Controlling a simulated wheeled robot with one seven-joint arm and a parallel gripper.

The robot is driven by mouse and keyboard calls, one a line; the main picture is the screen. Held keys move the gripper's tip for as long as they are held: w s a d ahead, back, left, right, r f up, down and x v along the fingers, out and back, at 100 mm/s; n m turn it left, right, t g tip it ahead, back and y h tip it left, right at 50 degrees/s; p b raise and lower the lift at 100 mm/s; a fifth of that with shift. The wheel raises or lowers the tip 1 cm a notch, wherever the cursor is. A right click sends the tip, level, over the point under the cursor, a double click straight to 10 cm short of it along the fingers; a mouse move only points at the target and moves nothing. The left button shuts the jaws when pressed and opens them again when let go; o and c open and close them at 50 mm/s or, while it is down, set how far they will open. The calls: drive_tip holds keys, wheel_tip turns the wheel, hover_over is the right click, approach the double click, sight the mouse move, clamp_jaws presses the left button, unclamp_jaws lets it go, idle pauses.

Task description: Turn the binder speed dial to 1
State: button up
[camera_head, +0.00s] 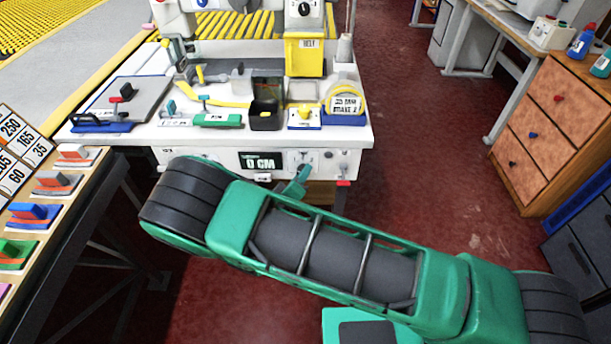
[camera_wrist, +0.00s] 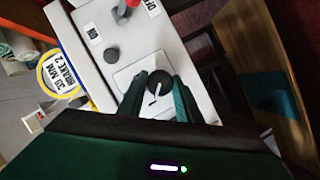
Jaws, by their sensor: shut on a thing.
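My gripper (camera_wrist: 158,100) is shut on a round dark dial (camera_wrist: 158,80) with a white pointer line, with one finger on each side of it. The dial sits on a light square plate (camera_wrist: 128,75) on the binder's white front panel. No numbers on the plate can be read in the wrist view. In the head view, my gripper (camera_head: 297,184) is at the front panel (camera_head: 215,158), to the right of the display (camera_head: 261,161) reading "0 CM". The held dial is mostly hidden there.
The wrist view shows a dark round knob (camera_wrist: 112,56) and a red switch (camera_wrist: 132,3) near ON and OFF labels. The binder table holds a yellow tape measure (camera_head: 343,101) and several tools. A wooden drawer cabinet (camera_head: 555,125) stands right; the red floor between is clear.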

drive_tip(key=shift+a, duration=0.1)
idle(0.3)
drive_tip(key=o, duration=1)
drive_tip(key=shift+o, duration=0.2)
drive_tip(key=v, duration=1)
drive_tip(key=shift+s, duration=0.35)
